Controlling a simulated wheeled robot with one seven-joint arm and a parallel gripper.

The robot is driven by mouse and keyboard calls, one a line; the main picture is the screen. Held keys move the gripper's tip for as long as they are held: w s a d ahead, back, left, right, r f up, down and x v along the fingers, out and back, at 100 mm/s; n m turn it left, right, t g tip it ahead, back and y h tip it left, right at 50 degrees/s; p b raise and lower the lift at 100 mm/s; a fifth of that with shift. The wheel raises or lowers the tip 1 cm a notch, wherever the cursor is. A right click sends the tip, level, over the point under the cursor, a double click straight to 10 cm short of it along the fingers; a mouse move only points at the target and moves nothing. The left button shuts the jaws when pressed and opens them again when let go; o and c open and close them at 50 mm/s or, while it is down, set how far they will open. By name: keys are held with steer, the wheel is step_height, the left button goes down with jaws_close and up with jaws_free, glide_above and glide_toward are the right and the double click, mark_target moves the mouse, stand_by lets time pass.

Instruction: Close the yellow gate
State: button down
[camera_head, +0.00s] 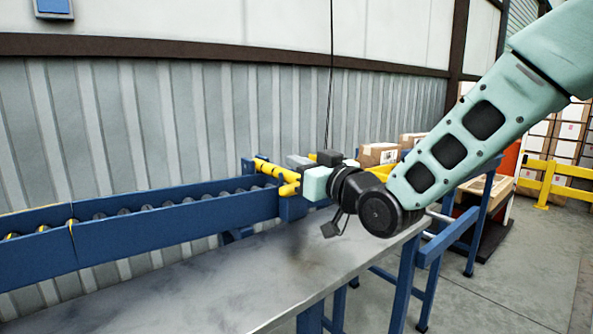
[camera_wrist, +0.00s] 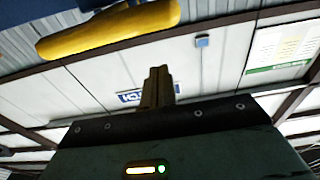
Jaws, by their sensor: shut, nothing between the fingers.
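The yellow gate (camera_head: 275,171) is at the right end of the blue roller conveyor in the head view. It shows as short, thick yellow bars, and its far parts are partly hidden by my gripper and wrist. I cannot tell its exact angle. My gripper (camera_head: 303,184) is right beside the gate's right end, its fingers hard to make out there. In the wrist view my gripper (camera_wrist: 158,72) has its fingers together and empty. A rounded yellow bar (camera_wrist: 108,29), likely part of the gate, lies beyond and left of the fingertips, with a visible gap.
The blue conveyor (camera_head: 160,222) runs along the corrugated wall. A grey metal table (camera_head: 215,282) stands in front of it. Cardboard cartons (camera_head: 378,154) are behind my wrist. A yellow railing (camera_head: 548,180) stands at the far right. Floor is open at lower right.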

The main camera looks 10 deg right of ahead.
steer(key=shift+s+d+f+b, duration=0.1)
steer(key=shift+s+f+b, duration=0.05)
steer(key=shift+f+b, duration=0.55)
